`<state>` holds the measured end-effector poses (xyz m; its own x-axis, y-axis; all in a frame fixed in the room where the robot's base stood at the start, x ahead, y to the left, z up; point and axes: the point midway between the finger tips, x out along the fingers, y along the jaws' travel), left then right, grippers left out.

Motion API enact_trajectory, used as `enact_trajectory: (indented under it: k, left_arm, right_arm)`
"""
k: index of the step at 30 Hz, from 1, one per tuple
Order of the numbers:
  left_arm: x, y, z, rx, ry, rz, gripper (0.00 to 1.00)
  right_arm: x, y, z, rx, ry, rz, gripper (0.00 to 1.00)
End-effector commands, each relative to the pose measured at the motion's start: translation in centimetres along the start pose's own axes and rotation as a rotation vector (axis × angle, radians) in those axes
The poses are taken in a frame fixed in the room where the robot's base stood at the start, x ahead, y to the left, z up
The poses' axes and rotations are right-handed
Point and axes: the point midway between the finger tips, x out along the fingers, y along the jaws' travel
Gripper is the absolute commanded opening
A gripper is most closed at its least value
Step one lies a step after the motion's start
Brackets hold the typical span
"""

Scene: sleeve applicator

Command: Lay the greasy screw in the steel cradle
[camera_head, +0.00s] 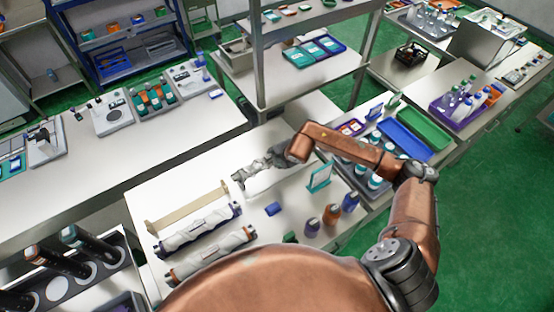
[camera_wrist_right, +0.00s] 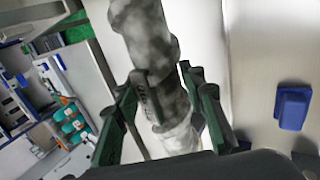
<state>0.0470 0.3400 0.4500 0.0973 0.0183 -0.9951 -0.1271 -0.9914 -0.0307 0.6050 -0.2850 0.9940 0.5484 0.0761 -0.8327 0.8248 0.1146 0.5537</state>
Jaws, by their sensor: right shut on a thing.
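The greasy screw (camera_wrist_right: 150,50) is a thick, mottled grey, lobed rod. In the right wrist view it lies between the two green-grey fingers of my right gripper (camera_wrist_right: 165,110), which is shut on it. In the head view the screw (camera_head: 252,172) is at the far part of the white bench, with my right gripper (camera_head: 276,158) at its right end. The screw's right end is hidden by the gripper. I cannot pick out a steel cradle for certain. A long, pale tan stand (camera_head: 187,210) with upright ends is left of the screw. My left gripper is not in view.
Two rods in whitish sleeves (camera_head: 200,230) lie in front of the tan stand. A blue block (camera_head: 273,209), several small bottles (camera_head: 331,214) and a teal-framed sign (camera_head: 320,177) stand right of them. A steel shelf post (camera_head: 258,60) rises behind. Bare bench lies around the blue block.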

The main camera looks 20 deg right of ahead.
Motion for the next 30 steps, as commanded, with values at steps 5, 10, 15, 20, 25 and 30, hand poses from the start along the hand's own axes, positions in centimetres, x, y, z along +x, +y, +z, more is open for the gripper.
enact_trajectory:
  k: [5,10,15,20,25,30]
  left_arm:
    - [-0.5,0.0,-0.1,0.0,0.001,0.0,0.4]
    - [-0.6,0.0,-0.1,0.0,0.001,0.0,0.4]
    - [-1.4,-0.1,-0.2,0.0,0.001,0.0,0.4]
    - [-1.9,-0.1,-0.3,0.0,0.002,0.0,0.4]
    - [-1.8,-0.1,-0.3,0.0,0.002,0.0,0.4]
    - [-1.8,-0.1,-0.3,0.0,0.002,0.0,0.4]
  right_arm:
    - [2.6,0.2,1.3,0.002,0.0,0.004,0.0]
    - [3.7,0.1,1.8,0.0,0.001,0.005,0.0]
    - [5.4,-0.7,2.1,0.0,0.001,0.002,0.0]
    - [6.6,-1.4,2.1,0.0,0.002,0.006,0.0]
    - [6.9,-1.6,2.1,-0.001,0.001,0.005,0.0]
    - [6.9,-1.9,2.1,-0.001,0.0,0.001,0.46]
